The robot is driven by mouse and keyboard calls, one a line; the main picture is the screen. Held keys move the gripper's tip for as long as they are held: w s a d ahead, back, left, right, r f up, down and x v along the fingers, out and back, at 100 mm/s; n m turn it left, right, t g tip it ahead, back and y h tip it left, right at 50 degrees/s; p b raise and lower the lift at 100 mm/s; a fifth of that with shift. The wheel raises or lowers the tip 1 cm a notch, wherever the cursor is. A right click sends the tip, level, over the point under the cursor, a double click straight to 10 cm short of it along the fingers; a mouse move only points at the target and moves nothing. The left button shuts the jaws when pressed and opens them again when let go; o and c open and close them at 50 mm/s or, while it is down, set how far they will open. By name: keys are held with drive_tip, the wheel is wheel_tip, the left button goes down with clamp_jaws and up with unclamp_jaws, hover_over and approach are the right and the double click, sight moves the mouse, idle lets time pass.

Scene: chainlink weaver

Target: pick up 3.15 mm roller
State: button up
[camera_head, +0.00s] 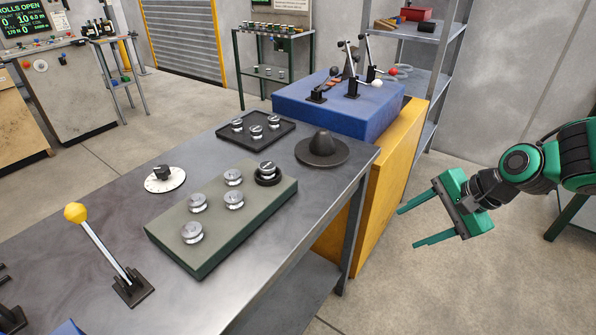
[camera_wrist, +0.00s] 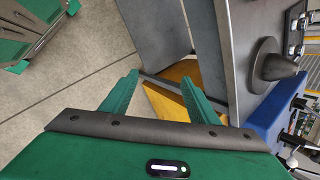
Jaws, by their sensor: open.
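Several silver rollers sit on the workbench, and I cannot read any size marking, so I cannot tell which is the 3.15 mm roller. Several rollers (camera_head: 192,232) stand on the grey-green block (camera_head: 190,262); the far right one (camera_head: 267,168) sits on a black ring. More rollers (camera_head: 256,131) stand in a dark tray (camera_head: 225,140) behind the block. My green gripper (camera_head: 408,229) is open and empty, out over the floor right of the bench. In the wrist view my gripper (camera_wrist: 160,78) points past the bench edge, with no roller between its fingers.
A dark cone on a disc (camera_head: 322,148) stands on the bench near the tray; it also shows in the wrist view (camera_wrist: 272,66). A yellow-knobbed lever (camera_head: 105,250) and a dial (camera_head: 164,181) stand left. A blue box (camera_head: 340,117) with levers sits beyond the bench.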

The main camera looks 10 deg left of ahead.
drive_tip(key=a+m+y, duration=0.1)
drive_tip(key=a, duration=0.4)
drive_tip(key=w+a+r+m+y, duration=0.1)
drive_tip(key=a+m+y, duration=0.1)
drive_tip(key=a, duration=0.3)
drive_tip(key=w+a+r+m+y, duration=0.1)
drive_tip(key=a+y, duration=0.1)
drive_tip(key=a, duration=0.3)
drive_tip(key=shift+a+r, duration=0.15)
drive_tip(key=m+y, duration=0.5)
drive_tip(key=m, duration=0.1)
approach(275, 169)
drive_tip(key=x, duration=0.9)
drive_tip(key=shift+a, duration=0.25)
clamp_jaws()
